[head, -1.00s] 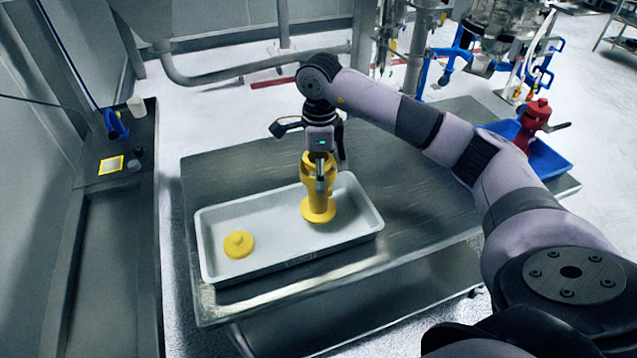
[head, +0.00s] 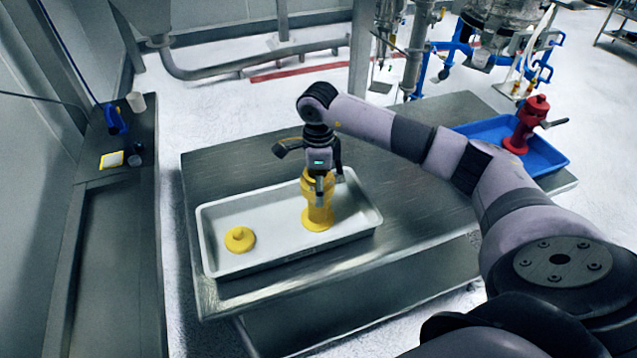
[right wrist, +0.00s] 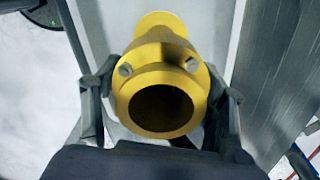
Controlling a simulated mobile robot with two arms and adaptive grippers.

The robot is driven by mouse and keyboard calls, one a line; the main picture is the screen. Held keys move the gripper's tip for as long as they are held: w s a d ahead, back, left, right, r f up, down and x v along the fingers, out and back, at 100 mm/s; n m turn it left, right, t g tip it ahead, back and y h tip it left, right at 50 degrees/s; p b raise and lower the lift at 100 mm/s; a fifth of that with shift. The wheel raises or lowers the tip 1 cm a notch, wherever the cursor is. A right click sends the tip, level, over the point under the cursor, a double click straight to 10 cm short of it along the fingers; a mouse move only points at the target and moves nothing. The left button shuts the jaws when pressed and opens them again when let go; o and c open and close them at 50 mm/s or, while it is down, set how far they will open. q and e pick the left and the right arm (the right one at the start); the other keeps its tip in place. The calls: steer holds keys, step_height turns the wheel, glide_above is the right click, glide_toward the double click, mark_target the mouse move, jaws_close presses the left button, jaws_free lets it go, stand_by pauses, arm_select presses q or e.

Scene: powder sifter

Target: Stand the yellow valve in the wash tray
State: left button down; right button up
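The yellow valve (head: 317,216) is upright inside the right half of the white wash tray (head: 223,268). Its base is at the tray floor; whether it fully rests there is hard to tell. My right gripper (head: 319,193) comes down on it from above, its fingers either side of the upper body. In the right wrist view the valve (right wrist: 160,70) shows its round open top toward the camera. The right gripper (right wrist: 163,80) has its fingertips close against both sides and looks shut on it. My left gripper is out of view.
A yellow round cap (head: 240,240) lies in the tray's left half. The tray stands on a steel table (head: 420,220). A red valve (head: 526,125) stands in a blue tray (head: 553,160) at the right. A counter (head: 113,220) runs along the left.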

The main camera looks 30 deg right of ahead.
steer(key=o, duration=0.3)
steer(key=shift+o, duration=0.2)
steer(key=shift+r, duration=0.4)
step_height(320, 180, up, 11)
steer(key=b, duration=0.4)
steer(key=shift+f, duration=0.15)
steer(key=shift+r, duration=0.4)
